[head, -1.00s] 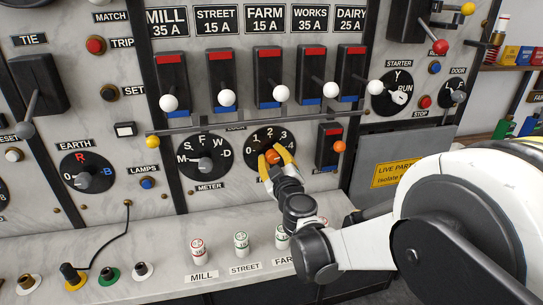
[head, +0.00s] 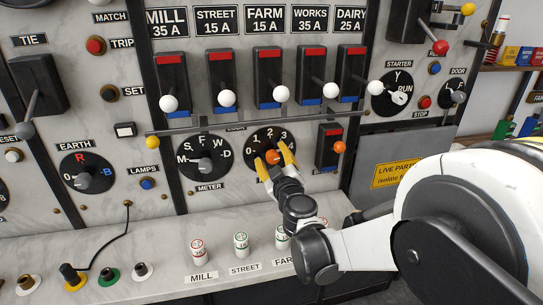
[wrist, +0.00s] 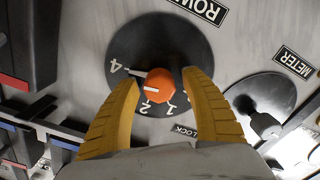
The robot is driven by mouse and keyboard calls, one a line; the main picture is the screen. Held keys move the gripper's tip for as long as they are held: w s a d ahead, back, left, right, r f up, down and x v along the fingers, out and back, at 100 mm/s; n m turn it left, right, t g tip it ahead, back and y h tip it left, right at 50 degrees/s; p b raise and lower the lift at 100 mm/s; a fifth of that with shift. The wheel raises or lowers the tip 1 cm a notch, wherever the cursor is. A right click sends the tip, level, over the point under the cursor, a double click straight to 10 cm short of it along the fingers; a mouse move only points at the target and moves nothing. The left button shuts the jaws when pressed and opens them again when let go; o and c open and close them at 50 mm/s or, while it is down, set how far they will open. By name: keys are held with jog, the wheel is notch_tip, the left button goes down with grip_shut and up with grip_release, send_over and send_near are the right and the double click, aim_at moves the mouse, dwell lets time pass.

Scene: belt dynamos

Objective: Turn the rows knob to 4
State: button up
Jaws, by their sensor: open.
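The rows dial (head: 256,138) is a black disc marked 0 to 4 on the marble panel, right of the meter dial. Its orange knob (wrist: 162,79) sits between the two yellow fingers of my gripper (wrist: 162,92). The fingers are open, one on each side, with gaps to the knob in the wrist view. There, a white mark on the knob points left and slightly down, toward the left finger. A separate white line runs from the knob toward the 4 (wrist: 115,66). The 3 is hidden in the wrist view, so I cannot tell the exact setting.
The meter dial (head: 205,170) is left of the rows dial, and a small switch with an orange ball (head: 339,146) is close on its right. A rail (head: 240,122) and several white-balled levers are above. Fuses (head: 241,242) stand on the ledge below.

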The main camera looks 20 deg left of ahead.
jog(key=v, duration=1.2)
jog(key=shift+a, duration=0.1)
